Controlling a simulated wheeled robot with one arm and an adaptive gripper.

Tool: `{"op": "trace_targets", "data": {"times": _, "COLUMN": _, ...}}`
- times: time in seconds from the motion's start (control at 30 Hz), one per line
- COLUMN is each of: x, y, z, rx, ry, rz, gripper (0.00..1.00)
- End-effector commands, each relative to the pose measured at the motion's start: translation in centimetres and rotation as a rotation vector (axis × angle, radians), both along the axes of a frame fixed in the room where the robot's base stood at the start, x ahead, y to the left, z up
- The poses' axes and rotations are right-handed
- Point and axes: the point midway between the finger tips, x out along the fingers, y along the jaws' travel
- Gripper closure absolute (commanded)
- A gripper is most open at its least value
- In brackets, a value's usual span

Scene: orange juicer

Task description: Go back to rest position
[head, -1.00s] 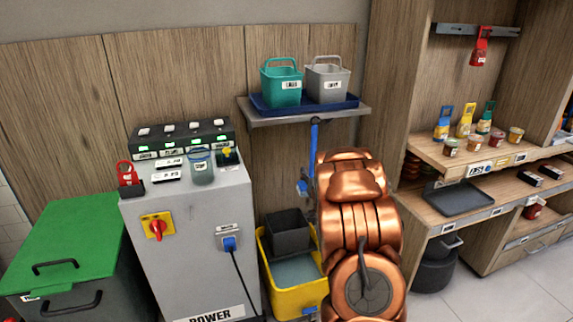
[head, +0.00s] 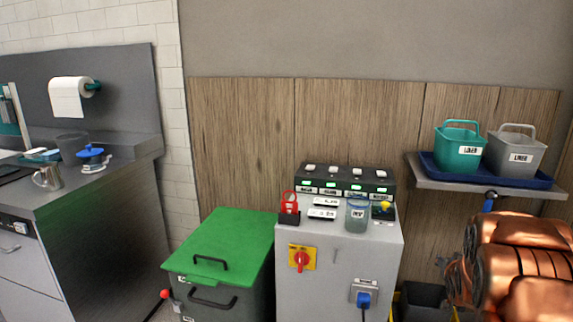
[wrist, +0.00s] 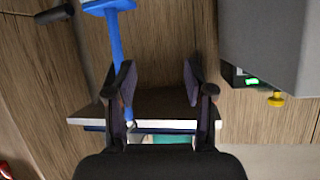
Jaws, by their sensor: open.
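My gripper (wrist: 160,85) shows in the wrist view with its two dark fingers apart and nothing between them. Beyond the fingers are the wood panel wall, the edge of the wall shelf (wrist: 90,122) and a blue-handled tool (wrist: 115,45) to the left. In the head view my copper-coloured arm is folded at the lower right edge, below the shelf (head: 470,188). The gripper itself cannot be made out in the head view.
A grey power cabinet (head: 340,265) stands in the middle, with a red padlock (head: 289,212) and a jar (head: 357,215) on top. A green-lidded bin (head: 222,245) is left of it. A counter (head: 100,180) is at far left. Two bins, teal (head: 459,148) and grey (head: 515,152), sit on the shelf.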

Motion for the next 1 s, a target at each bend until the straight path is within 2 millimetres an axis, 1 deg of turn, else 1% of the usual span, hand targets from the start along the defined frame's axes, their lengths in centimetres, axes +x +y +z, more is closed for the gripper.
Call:
{"op": "trace_targets", "data": {"times": 0.03, "x": -0.5, "y": 1.8, "z": 0.4, "rx": 0.010, "ry": 0.046, "rz": 0.011, "gripper": 0.47}}
{"op": "trace_targets", "data": {"times": 0.17, "x": -2.8, "y": 5.8, "z": 0.0, "rx": 0.048, "ry": 0.187, "rz": 0.032, "gripper": 0.47}}
{"op": "trace_targets", "data": {"times": 0.2, "x": -3.6, "y": 7.1, "z": -0.1, "rx": 0.062, "ry": 0.232, "rz": 0.039, "gripper": 0.47}}
{"op": "trace_targets", "data": {"times": 0.27, "x": -5.0, "y": 9.0, "z": -0.2, "rx": 0.079, "ry": 0.296, "rz": 0.055, "gripper": 0.47}}
{"op": "trace_targets", "data": {"times": 0.3, "x": -6.0, "y": 10.4, "z": -0.2, "rx": 0.091, "ry": 0.341, "rz": 0.064, "gripper": 0.47}}
{"op": "trace_targets", "data": {"times": 0.37, "x": -7.6, "y": 12.4, "z": -0.4, "rx": 0.111, "ry": 0.407, "rz": 0.081, "gripper": 0.47}}
{"op": "trace_targets", "data": {"times": 0.4, "x": -8.8, "y": 13.7, "z": -0.4, "rx": 0.122, "ry": 0.448, "rz": 0.093, "gripper": 0.47}}
{"op": "trace_targets", "data": {"times": 0.47, "x": -10.7, "y": 15.7, "z": -0.5, "rx": 0.142, "ry": 0.514, "rz": 0.113, "gripper": 0.47}}
{"op": "trace_targets", "data": {"times": 0.5, "x": -12.0, "y": 17.1, "z": -0.6, "rx": 0.153, "ry": 0.561, "rz": 0.129, "gripper": 0.47}}
{"op": "trace_targets", "data": {"times": 0.57, "x": -14.1, "y": 19.0, "z": -0.5, "rx": 0.171, "ry": 0.625, "rz": 0.152, "gripper": 0.47}}
{"op": "trace_targets", "data": {"times": 0.6, "x": -15.7, "y": 20.3, "z": -0.5, "rx": 0.184, "ry": 0.672, "rz": 0.168, "gripper": 0.47}}
{"op": "trace_targets", "data": {"times": 0.67, "x": -17.9, "y": 22.2, "z": -0.4, "rx": 0.200, "ry": 0.739, "rz": 0.196, "gripper": 0.47}}
{"op": "trace_targets", "data": {"times": 0.7, "x": -19.5, "y": 23.5, "z": -0.3, "rx": 0.210, "ry": 0.780, "rz": 0.214, "gripper": 0.47}}
{"op": "trace_targets", "data": {"times": 0.77, "x": -22.0, "y": 25.3, "z": -0.2, "rx": 0.224, "ry": 0.850, "rz": 0.244, "gripper": 0.47}}
{"op": "trace_targets", "data": {"times": 0.8, "x": -23.7, "y": 26.4, "z": 0.0, "rx": 0.234, "ry": 0.892, "rz": 0.266, "gripper": 0.47}}
{"op": "trace_targets", "data": {"times": 0.87, "x": -26.3, "y": 28.1, "z": 0.3, "rx": 0.248, "ry": 0.960, "rz": 0.298, "gripper": 0.47}}
{"op": "trace_targets", "data": {"times": 0.9, "x": -28.2, "y": 29.1, "z": 0.4, "rx": 0.259, "ry": 1.008, "rz": 0.320, "gripper": 0.47}}
{"op": "trace_targets", "data": {"times": 1.0, "x": -32.1, "y": 31.1, "z": 0.8, "rx": 0.274, "ry": 1.104, "rz": 0.370, "gripper": 0.47}}
